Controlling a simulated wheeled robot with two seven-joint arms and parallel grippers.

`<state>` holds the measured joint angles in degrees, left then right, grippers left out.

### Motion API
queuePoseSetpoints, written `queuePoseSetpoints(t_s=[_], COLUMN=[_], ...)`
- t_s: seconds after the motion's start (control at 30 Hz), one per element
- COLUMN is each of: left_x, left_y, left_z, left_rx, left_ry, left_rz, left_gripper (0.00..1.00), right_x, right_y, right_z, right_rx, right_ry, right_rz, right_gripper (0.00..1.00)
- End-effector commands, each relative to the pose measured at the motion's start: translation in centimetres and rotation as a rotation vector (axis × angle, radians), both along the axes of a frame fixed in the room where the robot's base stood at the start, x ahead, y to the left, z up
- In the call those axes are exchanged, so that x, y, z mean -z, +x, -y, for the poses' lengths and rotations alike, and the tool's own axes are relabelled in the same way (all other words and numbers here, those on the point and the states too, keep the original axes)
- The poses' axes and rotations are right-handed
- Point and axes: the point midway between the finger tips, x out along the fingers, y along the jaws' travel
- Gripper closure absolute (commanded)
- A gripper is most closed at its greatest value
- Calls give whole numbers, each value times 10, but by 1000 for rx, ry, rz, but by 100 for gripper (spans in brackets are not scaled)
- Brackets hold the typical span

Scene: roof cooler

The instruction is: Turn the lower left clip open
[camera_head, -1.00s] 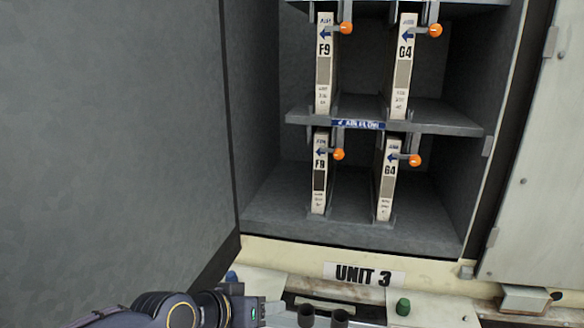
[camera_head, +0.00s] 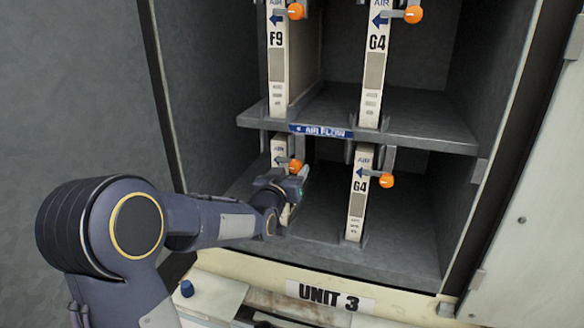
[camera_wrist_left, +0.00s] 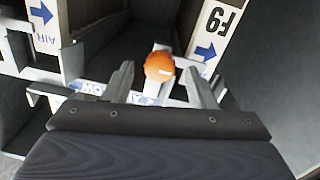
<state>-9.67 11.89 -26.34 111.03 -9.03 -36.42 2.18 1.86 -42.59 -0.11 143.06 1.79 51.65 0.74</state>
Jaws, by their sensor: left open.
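The lower left clip has an orange knob (camera_head: 295,165) on a grey bracket, at the front of the lower left filter (camera_head: 279,152). Most of that filter is hidden behind my gripper. My left gripper (camera_head: 294,192) is open right at this knob, reaching in from the left. In the left wrist view the orange knob (camera_wrist_left: 159,66) appears between the two open fingers, with a gap on each side. I cannot tell whether it is fully between them in depth. My right gripper is out of view.
The lower right filter (camera_head: 356,205) has its own orange knob (camera_head: 387,180) close by on the right. The shelf (camera_head: 420,130) with the "AIR FLOW" label (camera_head: 321,131) lies just above my gripper. Two upper filters with knobs stand above it. A cabinet wall is on the left.

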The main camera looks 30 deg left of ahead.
Motion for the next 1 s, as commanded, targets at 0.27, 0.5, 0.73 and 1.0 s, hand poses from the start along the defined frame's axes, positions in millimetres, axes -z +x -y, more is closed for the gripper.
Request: queuePoseSetpoints(t_s=[0.27,0.5,0.73,1.0], left_x=[1,1,0,1], left_y=[10,9,9,9], left_z=[-2,-2,-2,-2], left_rx=[0,0,0,1], left_ry=[-1,-1,-1,26], left_rz=[0,-1,-1,-6], left_gripper=[49,64,93,93], right_x=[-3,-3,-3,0], right_y=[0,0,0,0], right_z=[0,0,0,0], right_rx=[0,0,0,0], right_ry=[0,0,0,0], right_rz=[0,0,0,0], right_gripper=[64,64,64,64])
